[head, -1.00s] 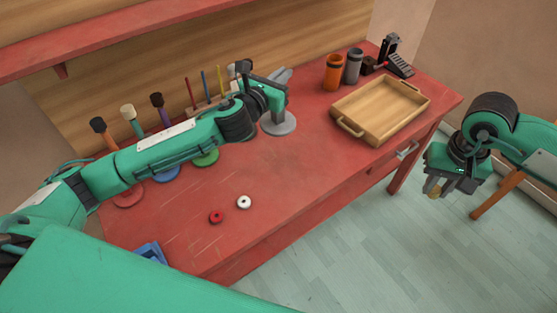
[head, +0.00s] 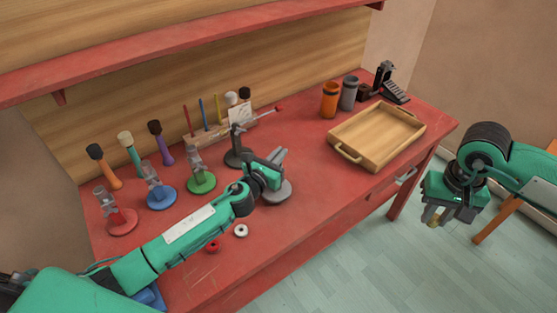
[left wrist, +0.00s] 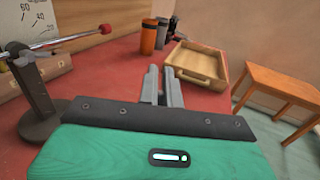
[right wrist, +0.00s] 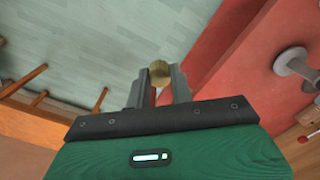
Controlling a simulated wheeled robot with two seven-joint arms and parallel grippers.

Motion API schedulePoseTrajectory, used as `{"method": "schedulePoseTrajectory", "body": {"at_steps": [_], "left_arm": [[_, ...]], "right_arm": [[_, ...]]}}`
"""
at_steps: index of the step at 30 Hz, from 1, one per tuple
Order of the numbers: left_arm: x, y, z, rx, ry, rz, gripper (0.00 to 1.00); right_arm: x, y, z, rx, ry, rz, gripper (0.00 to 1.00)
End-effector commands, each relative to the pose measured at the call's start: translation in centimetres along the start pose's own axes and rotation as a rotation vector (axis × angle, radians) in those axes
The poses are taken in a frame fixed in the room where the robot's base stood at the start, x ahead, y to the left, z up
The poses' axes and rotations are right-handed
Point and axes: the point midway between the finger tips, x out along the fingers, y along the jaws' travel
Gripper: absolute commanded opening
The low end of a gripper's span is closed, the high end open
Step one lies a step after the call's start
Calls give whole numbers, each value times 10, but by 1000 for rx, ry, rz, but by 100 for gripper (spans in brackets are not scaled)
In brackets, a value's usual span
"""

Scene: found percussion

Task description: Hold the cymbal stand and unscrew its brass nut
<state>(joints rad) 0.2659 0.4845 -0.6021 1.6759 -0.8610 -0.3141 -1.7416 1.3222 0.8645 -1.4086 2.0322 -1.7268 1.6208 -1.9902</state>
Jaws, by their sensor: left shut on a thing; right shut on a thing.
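The grey cymbal stand shows mainly as its round base (head: 284,193) on or just above the red table; I cannot tell which. My left gripper (head: 280,158) is shut on its upper part, which the jaws mostly hide. In the left wrist view the fingers (left wrist: 161,85) are close together and the base is hidden. My right gripper (head: 433,218) is off the table's right side, over the floor. It is shut on the brass nut (right wrist: 160,73), held at the fingertips, clear of the stand.
A wooden tray (head: 349,155) stands at the right, with orange (head: 329,100) and grey (head: 349,93) cups behind it. A dark stand (head: 237,157) bearing a red-tipped rod is close behind my left gripper. Several coloured stands are at the left. Red (head: 212,246) and white (head: 241,230) rings lie in front.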

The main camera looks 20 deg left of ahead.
Motion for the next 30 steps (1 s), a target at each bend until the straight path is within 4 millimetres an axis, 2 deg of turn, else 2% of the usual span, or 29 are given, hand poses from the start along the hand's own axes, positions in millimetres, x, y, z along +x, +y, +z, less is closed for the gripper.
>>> {"method": "schedulePoseTrajectory", "body": {"at_steps": [1,3,15,16,19,30], "left_arm": [[0,0,-9,-2,0,1,0],[0,0,-14,-2,0,1,0],[0,0,-19,1,-1,0,0],[0,0,-18,1,0,0,10],[0,0,-18,1,1,0,28],[0,0,-13,1,0,0,28]], "right_arm": [[4,0,0,0,0,0,0],[5,0,0,0,0,0,0],[8,0,0,0,0,0,0],[7,0,0,0,0,0,0],[7,0,0,0,0,0,0],[2,0,0,0,0,0,0]]}}
